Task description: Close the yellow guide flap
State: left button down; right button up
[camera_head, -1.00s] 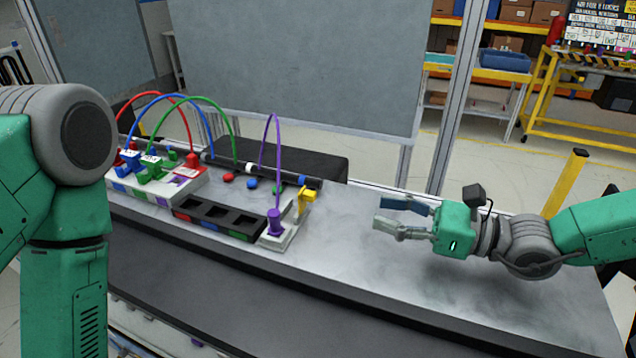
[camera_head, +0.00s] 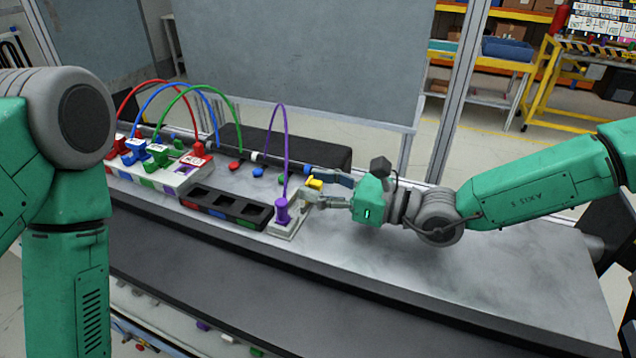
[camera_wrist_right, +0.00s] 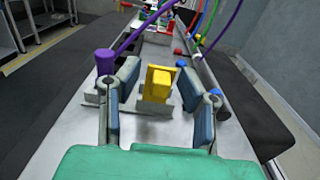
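The yellow guide flap (camera_head: 315,184) is at the right end of the module, beside the purple plug (camera_head: 282,208). In the right wrist view the flap (camera_wrist_right: 158,84) stands up from a grey metal bracket (camera_wrist_right: 150,108). My right gripper (camera_head: 321,187) reaches in from the right at the flap. In the wrist view its fingers (camera_wrist_right: 159,82) are open, one on each side of the flap, with a visible gap on both sides. The flap's lower part is partly hidden by the gripper in the head view. My left gripper is out of view; only my left arm shows.
A black tray with empty pockets (camera_head: 225,207) lies left of the purple plug. A white connector block (camera_head: 170,172) with red, blue and green cables stands further left. The purple cable (camera_head: 285,140) arches close to the gripper. The bench (camera_head: 450,270) is bare to the right.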

jog(key=shift+c, duration=0.3)
jog(key=c, duration=0.7)
jog(key=shift+w+d, duration=0.1)
jog(key=shift+d, duration=0.1)
grip_shut()
jog(key=shift+d, duration=0.1)
dwell(0.5)
jog(key=o, duration=0.8)
grip_release()
jog(key=shift+c, duration=0.2)
jog(key=shift+d, duration=0.1)
jog(key=shift+d, duration=0.1)
jog(key=v, duration=1.2)
